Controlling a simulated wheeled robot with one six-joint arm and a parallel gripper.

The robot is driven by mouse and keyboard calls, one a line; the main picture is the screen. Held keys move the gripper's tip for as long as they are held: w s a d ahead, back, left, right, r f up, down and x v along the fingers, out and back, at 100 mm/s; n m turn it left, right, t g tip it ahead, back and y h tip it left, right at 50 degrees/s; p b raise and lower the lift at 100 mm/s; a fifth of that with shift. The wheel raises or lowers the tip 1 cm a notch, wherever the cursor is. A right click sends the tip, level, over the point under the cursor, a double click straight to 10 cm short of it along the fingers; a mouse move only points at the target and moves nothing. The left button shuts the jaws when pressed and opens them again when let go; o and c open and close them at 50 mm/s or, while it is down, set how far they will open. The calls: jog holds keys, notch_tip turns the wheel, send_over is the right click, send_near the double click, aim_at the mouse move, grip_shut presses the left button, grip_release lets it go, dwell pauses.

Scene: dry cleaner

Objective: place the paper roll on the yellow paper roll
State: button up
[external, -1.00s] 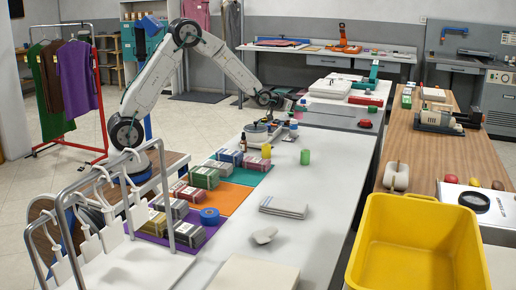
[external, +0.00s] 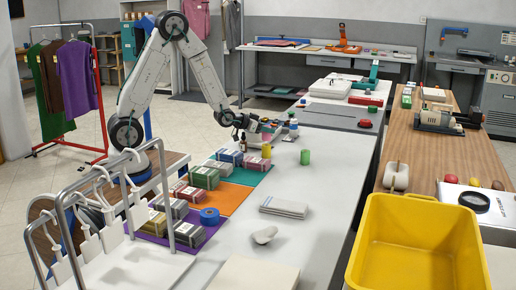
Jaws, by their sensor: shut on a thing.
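My gripper (external: 262,129) is shut on a small pinkish piece, which I take to be the paper roll (external: 267,137). It is tiny and partly covered by the fingers and nearby items. The gripper is low over the far part of the long white table.
Several bundles lie on the teal, orange and purple mats (external: 235,196) at left. A folded stack (external: 284,207) lies nearer. The white tabletop (external: 330,180) around the yellow cylinder is mostly clear.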

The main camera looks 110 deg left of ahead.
jog(key=shift+f, duration=1.15)
jog(key=shift+f, duration=0.15)
jog(key=o, duration=1)
jog(key=shift+s+d+r, duration=0.2)
jog(key=shift+s+r, duration=0.05)
jog(key=shift+r, duration=0.1)
jog(key=v, duration=0.6)
jog(key=shift+s+d, duration=0.25)
jog(key=shift+r, duration=0.15)
